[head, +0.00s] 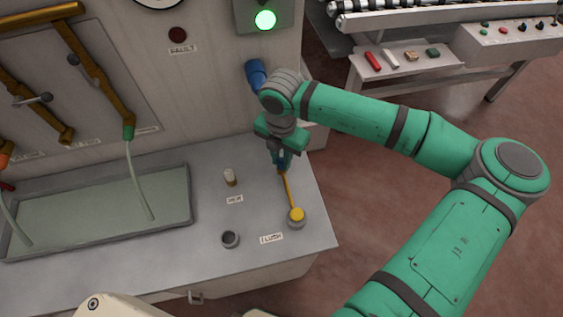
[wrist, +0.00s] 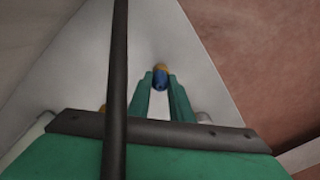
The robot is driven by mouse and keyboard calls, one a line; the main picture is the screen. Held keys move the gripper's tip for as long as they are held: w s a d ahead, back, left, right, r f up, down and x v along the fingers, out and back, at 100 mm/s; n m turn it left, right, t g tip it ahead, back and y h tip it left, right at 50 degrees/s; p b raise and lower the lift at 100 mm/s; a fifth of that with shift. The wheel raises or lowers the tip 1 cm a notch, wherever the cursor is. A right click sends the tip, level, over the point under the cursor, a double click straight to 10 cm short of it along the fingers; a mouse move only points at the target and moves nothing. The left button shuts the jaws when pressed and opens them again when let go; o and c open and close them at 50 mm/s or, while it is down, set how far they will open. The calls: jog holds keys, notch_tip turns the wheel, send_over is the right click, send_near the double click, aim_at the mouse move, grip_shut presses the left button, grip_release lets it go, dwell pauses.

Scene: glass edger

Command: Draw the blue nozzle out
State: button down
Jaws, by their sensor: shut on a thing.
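My gripper (head: 281,162) points down over the grey worktop (head: 190,245), in front of the cabinet. It is shut on a small blue piece (head: 281,156), which looks like the blue nozzle. In the wrist view this blue piece (wrist: 160,80) sits between the two green fingertips, with yellow just beyond it. A thin yellow rod (head: 289,188) runs from the fingertips down to a round yellow cap (head: 296,214) on a grey base by the FLUSH label (head: 271,238). The fingers hide part of the blue piece, and I cannot tell how it joins the rod.
A shallow tray (head: 110,208) with hoses lies further left. A blue cylinder (head: 256,75) shows behind my wrist; what it belongs to is unclear.

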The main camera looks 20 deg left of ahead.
jog(key=shift+r, duration=0.75)
dwell(0.4)
jog(key=shift+r, duration=1.85)
jog(key=shift+r, duration=2)
